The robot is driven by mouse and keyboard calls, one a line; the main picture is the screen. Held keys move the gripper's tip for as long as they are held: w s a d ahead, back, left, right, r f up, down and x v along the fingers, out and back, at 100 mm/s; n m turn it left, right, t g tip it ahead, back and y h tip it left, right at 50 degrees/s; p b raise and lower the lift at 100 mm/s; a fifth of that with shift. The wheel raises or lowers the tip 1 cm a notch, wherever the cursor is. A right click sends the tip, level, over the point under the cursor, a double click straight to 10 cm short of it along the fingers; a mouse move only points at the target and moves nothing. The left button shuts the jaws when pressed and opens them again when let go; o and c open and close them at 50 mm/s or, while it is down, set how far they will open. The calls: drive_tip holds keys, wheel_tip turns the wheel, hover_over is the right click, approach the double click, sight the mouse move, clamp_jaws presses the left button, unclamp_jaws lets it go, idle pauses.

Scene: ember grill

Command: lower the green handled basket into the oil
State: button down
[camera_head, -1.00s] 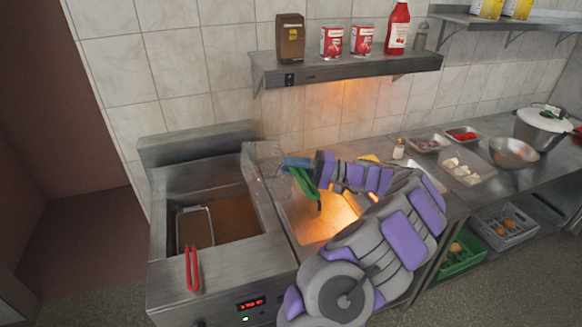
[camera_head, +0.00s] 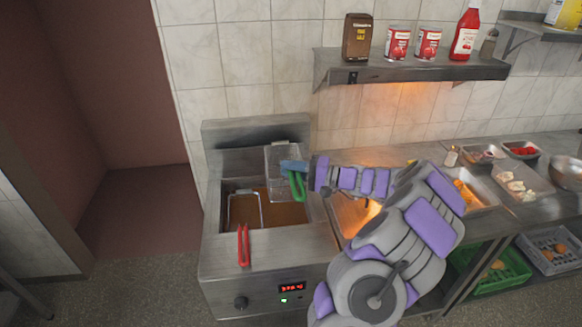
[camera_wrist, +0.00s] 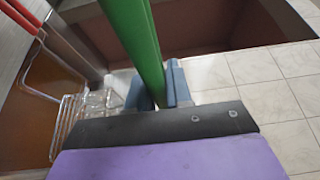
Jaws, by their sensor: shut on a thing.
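My gripper (camera_head: 294,167) is shut on the green handle (camera_head: 297,186) of the wire basket (camera_head: 281,158). The basket hangs at the fryer's right rear, above the oil (camera_head: 285,214). In the wrist view the green handle (camera_wrist: 138,40) runs up from between the blue fingers (camera_wrist: 157,88). Part of a wire basket (camera_wrist: 72,122) shows to the left of the fingers there. A second basket with a red handle (camera_head: 243,245) sits in the left side of the fryer (camera_head: 265,262). The oil surface is partly hidden by the baskets.
A shelf (camera_head: 425,72) with a brown container, red cans and a red bottle is above, on the tiled wall. A counter (camera_head: 505,217) with food trays lies to the right. Green and grey crates sit below it. Open floor (camera_head: 130,285) is at the left.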

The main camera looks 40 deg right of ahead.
wheel_tip(320, 180, down, 21)
drive_tip(key=b, duration=0.9)
drive_tip(key=shift+r, duration=0.15)
drive_tip(key=shift+f+b, duration=0.2)
drive_tip(key=shift+b, duration=0.2)
drive_tip(key=shift+a+f, duration=0.2)
drive_tip(key=shift+a, duration=0.55)
drive_tip(key=shift+d+f, duration=0.2)
drive_tip(key=shift+d, duration=0.45)
drive_tip(key=shift+a+f+b, duration=0.3)
drive_tip(key=shift+a, duration=0.2)
drive_tip(key=shift+d+f, duration=0.1)
drive_tip(key=shift+f, duration=0.05)
drive_tip(key=c, duration=1.2)
unclamp_jaws()
drive_tip(key=shift+d, duration=0.25)
drive_tip(key=shift+o, duration=1.2)
drive_tip(key=shift+a, duration=0.15)
